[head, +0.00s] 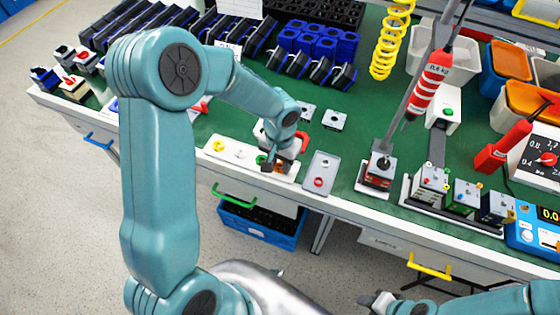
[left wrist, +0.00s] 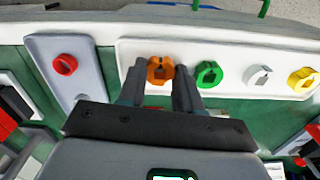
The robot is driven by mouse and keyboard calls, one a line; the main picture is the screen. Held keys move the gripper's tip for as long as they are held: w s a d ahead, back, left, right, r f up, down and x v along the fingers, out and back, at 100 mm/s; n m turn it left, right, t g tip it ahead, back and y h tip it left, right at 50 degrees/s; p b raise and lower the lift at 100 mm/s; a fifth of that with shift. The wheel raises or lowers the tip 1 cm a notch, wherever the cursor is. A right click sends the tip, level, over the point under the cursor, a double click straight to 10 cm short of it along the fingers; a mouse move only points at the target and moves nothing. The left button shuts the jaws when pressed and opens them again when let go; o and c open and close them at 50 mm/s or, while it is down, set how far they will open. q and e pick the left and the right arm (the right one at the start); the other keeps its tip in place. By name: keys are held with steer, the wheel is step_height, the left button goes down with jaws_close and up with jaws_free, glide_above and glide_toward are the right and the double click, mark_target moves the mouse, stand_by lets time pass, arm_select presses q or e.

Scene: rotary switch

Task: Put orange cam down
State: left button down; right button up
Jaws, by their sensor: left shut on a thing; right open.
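The orange cam (left wrist: 160,69) is a small ring-like part with a square dark hole. In the left wrist view it is between the fingertips of my left gripper (left wrist: 158,76), which is shut on it. It is over the end of the white tray (left wrist: 225,77) nearest the grey plate; I cannot tell whether it touches the tray. In the head view my left gripper (head: 280,165) is low over the right end of this tray (head: 209,151), and largely hides the cam. My right gripper (head: 379,300) is open and empty at the bottom, in front of the bench.
Green (left wrist: 208,73), white (left wrist: 257,75) and yellow (left wrist: 302,79) cams stand in a row on the tray. A grey plate (head: 322,163) with a red cam (head: 318,182) lies beside it. A device under a hanging screwdriver (head: 379,173) stands further right.

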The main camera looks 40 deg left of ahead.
arm_select(q)
steer(key=c, duration=0.8)
jaws_free()
steer(key=shift+r, duration=0.1)
step_height(320, 180, up, 12)
steer(key=shift+r+p, duration=0.1)
steer(key=shift+p, duration=0.5)
